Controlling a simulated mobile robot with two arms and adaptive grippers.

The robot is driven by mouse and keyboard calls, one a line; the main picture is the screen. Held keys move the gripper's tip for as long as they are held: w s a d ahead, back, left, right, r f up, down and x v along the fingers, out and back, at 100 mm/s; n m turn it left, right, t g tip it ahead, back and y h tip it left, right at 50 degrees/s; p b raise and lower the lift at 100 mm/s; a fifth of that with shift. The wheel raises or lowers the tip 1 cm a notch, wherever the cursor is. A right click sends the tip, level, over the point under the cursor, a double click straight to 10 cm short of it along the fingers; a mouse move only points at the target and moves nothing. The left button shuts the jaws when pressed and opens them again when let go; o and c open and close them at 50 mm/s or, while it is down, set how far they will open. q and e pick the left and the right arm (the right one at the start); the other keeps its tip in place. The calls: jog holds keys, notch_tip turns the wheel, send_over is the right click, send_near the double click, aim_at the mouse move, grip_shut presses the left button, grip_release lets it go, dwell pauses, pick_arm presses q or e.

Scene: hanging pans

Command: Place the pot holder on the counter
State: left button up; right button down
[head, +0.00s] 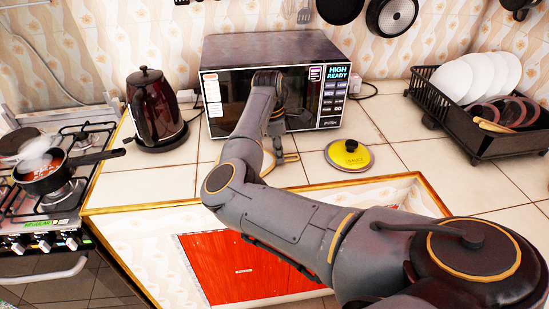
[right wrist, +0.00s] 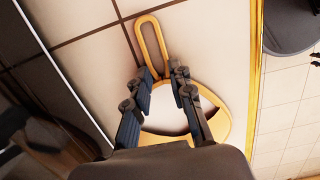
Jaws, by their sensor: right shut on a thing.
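The pot holder is a tan, wooden-looking piece with a long loop handle and a wider rounded part. In the right wrist view its loop (right wrist: 143,38) points up and the rounded part (right wrist: 222,124) lies behind my fingers. My right gripper (right wrist: 163,82) is shut on it near the base of the loop. In the head view the loop (head: 291,158) shows beside my wrist, over the counter (head: 385,185) in front of the microwave. My arm hides much of the rounded part. I cannot tell whether it touches the counter. My left gripper is not in view.
A black microwave (head: 225,103) stands behind, with a dark kettle (head: 154,105) to its left. A yellow-topped lid (head: 340,164) lies to the right. A dish rack (head: 470,145) stands farther right. A stove (head: 70,200) with a pan is at left.

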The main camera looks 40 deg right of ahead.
jog(key=shift+s+d, duration=0.1)
jog(key=shift+d, duration=0.05)
jog(key=shift+s+d, duration=0.1)
jog(key=shift+d, duration=0.05)
jog(key=c, duration=1.4)
grip_release()
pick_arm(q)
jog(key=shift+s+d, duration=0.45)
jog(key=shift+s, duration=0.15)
pick_arm(e)
jog(key=shift+o, duration=1.4)
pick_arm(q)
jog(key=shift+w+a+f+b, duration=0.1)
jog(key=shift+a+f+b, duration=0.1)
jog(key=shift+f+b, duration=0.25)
pick_arm(e)
notch_tip(320, 180, up, 12)
jog(key=a, duration=0.1)
jog(key=shift+w+a, duration=0.2)
jog(key=shift+w, duration=0.25)
